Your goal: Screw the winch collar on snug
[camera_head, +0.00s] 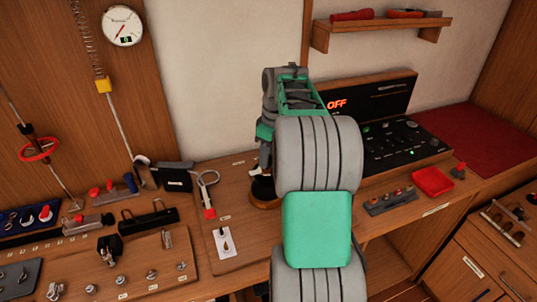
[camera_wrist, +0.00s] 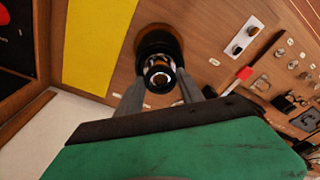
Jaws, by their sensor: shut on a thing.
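The winch collar (camera_wrist: 160,73) shows in the wrist view as a dark ring with a shiny round centre. My gripper (camera_wrist: 160,88) is shut on it, one grey finger at each side. Below it is a round dark winch base (camera_wrist: 150,40) on the wooden bench. In the head view my gripper (camera_head: 261,168) points down at the same dark base (camera_head: 264,188), and my own arm hides much of that area. The collar cannot be made out clearly there. I cannot tell how tightly it sits.
A black control panel (camera_head: 405,140) reading OFF stands behind my arm at right. A red tray (camera_head: 432,181) lies right of my arm. A yellow sheet (camera_wrist: 98,40) is beside the base in the wrist view.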

